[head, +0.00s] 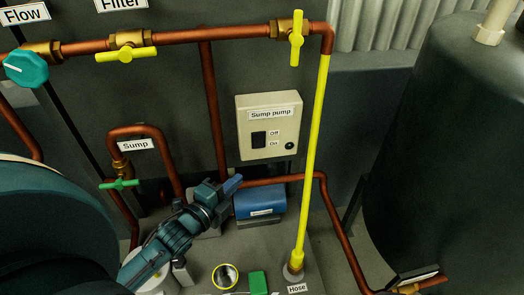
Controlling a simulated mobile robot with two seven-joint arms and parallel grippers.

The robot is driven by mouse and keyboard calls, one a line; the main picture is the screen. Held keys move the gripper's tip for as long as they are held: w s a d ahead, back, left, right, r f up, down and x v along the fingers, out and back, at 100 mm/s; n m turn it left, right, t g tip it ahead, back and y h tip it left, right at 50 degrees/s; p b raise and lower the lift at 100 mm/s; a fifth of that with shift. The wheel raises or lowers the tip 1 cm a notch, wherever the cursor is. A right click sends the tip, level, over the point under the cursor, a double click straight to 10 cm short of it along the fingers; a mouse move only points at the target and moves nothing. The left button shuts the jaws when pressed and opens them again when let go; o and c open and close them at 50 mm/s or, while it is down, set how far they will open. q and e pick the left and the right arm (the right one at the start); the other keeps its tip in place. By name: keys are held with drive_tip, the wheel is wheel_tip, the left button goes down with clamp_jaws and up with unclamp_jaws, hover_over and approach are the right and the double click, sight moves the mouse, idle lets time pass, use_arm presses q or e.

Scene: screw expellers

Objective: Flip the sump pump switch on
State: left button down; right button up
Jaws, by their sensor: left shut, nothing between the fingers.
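The sump pump switch box (244,140) is a cream panel on the dark wall, labelled "Sump pump". Its black rocker switch (258,139) sits on the left side, beside small "Off" and "On" labels, with Off above On. A small round dark knob or lamp (289,145) is at the lower right. The rocker's tilt is too small to tell. My left gripper (233,184) is shut and empty, below and a little left of the box, apart from it. My right gripper is not in view.
A copper pipe (265,181) runs just below the box, above a blue pump (260,203). A yellow hose (314,150) stands right of the box. A yellow-handled valve (296,38) is above it. A dark tank (445,150) fills the right. The wall directly before the box looks clear.

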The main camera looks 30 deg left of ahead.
use_arm(q)
approach(263, 146)
drive_tip(key=w+d, duration=0.3)
drive_tip(key=w+a, duration=0.2)
drive_tip(key=shift+w+a+f+p, duration=0.1)
drive_tip(key=shift+w+f+p, duration=0.15)
drive_tip(key=shift+w+p, duration=0.15)
